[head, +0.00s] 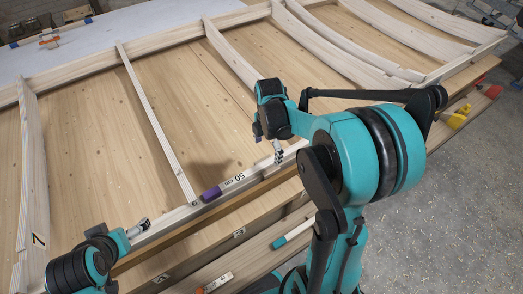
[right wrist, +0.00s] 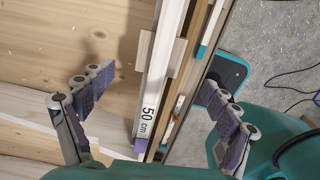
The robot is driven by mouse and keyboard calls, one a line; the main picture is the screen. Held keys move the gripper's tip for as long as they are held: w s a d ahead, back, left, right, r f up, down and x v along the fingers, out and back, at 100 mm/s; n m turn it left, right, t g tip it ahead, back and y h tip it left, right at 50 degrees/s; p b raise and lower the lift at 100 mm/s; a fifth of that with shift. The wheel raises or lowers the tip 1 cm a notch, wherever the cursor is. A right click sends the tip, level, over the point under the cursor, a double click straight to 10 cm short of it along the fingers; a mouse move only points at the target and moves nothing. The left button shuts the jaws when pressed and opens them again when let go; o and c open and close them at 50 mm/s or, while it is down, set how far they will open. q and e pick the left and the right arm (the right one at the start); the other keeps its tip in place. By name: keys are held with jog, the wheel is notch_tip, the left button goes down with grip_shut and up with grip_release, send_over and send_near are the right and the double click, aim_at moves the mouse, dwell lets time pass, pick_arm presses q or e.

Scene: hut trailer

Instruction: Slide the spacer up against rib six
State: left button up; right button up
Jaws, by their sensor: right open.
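The spacer (head: 240,179) is a pale bar marked "50 cm" with a purple end. It lies along the frame's near rail, the purple end close to the foot of a thin rib (head: 150,122) whose end mark looks like a 6. My right gripper (head: 278,152) points down over the far right part of the spacer. In the right wrist view my right gripper (right wrist: 158,95) is open, and the spacer (right wrist: 149,118) runs between its spread fingers, not gripped. My left gripper (head: 138,228) is over the near rail at lower left; its fingers are too small to read.
A rib marked 7 (head: 33,170) stands at the left, and curved ribs stand at the upper right. A teal-ended bar (head: 295,232) and an orange-ended bar (head: 216,283) lie on the lower ledge. A yellow clamp (head: 457,117) sits at the right edge.

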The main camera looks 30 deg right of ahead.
aim_at(267, 162)
jog(key=shift+f+b, duration=1.45)
jog(key=shift+f, duration=2.45)
jog(key=c, duration=1.4)
